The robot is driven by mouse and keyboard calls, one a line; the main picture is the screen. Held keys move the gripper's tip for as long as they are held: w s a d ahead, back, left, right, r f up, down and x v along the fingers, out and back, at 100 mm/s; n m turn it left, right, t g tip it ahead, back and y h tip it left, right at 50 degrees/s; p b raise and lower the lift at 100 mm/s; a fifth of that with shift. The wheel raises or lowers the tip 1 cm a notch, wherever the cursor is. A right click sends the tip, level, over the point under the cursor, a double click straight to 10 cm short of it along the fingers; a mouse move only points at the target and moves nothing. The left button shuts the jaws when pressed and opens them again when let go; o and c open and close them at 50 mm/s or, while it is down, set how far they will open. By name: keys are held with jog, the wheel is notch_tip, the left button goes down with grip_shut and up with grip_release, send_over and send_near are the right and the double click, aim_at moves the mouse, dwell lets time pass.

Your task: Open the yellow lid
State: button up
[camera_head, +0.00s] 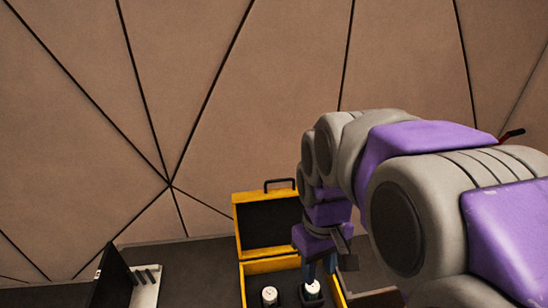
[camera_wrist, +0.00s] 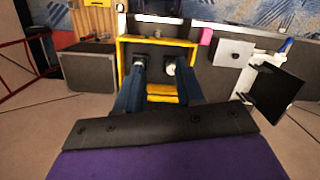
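The yellow lid (camera_head: 237,232) stands raised, nearly upright, at the back of the yellow case (camera_head: 245,268) in the head view. It has a dark inner face and a dark handle on top. Two white-topped round items (camera_head: 270,297) sit in the case. My gripper (camera_head: 321,268) is over the right part of the case, in front of the lid's right side. In the wrist view, the two blue fingers of my gripper (camera_wrist: 160,98) are apart, with nothing clearly held. Part of the yellow case (camera_wrist: 124,50) shows beyond them. Whether the fingers touch the lid or case cannot be told.
A dark upright panel (camera_head: 113,277) and a white tray (camera_head: 147,287) stand left of the case. A brown panelled wall (camera_head: 90,120) rises behind. In the wrist view, a grey box (camera_wrist: 88,70) and a pink item (camera_wrist: 207,36) lie near the case.

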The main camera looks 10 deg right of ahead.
jog(key=w+r+n+p, duration=0.3)
jog(key=w+n+p, duration=0.15)
jog(key=w, duration=0.75)
jog(key=w+r+n+p, duration=0.3)
jog(key=w+p, duration=0.3)
jog(key=w, duration=0.7)
jog(key=w+r+n+p, duration=0.3)
jog(key=w+p, duration=0.3)
jog(key=w, duration=0.6)
jog(key=shift+w+f+n+p, duration=2.15)
jog(key=shift+w+p, duration=0.25)
jog(key=shift+w, duration=0.65)
jog(key=shift+t, duration=0.3)
jog(key=shift+s+d+f+b, duration=0.1)
jog(key=shift+s+f+b, duration=0.15)
jog(key=shift+f+b, duration=2.25)
jog(key=shift+s+a+f+b, duration=0.1)
jog(key=shift+s+f+b, duration=0.2)
jog(key=shift+f+b, duration=2.25)
jog(key=shift+s+d+f+b, duration=0.1)
jog(key=shift+s+f+b, duration=0.15)
jog(key=shift+f+b, duration=2.25)
notch_tip(320, 180, down, 2)
jog(key=shift+p, duration=1.05)
grip_shut()
